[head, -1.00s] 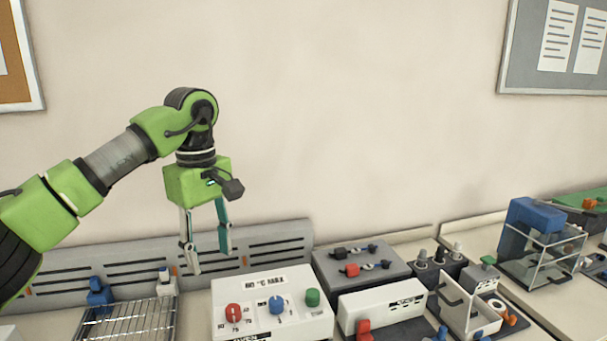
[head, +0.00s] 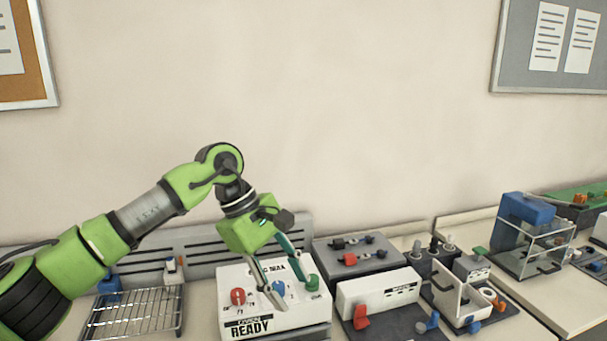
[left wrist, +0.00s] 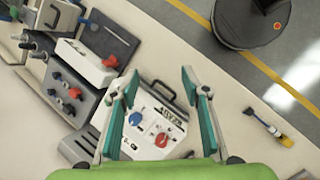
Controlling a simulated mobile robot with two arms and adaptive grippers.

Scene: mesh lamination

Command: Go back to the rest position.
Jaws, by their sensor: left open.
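My left gripper (head: 282,275) is open and empty. In the head view it hangs tilted in front of and over the white control box (head: 262,318), which has red, blue and green knobs and the word READY on its front. In the left wrist view the two teal fingers (left wrist: 158,88) stand wide apart, with the control box (left wrist: 172,117) showing between and beyond them. I cannot tell from these views whether a fingertip touches the box. My right gripper does not show in either view.
A wire rack (head: 133,312) stands left of the box. A grey box with switches (head: 352,243), a white unit with a red lever (head: 380,290) and a clear-sided blue device (head: 527,225) stand to the right. A wall panel runs behind.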

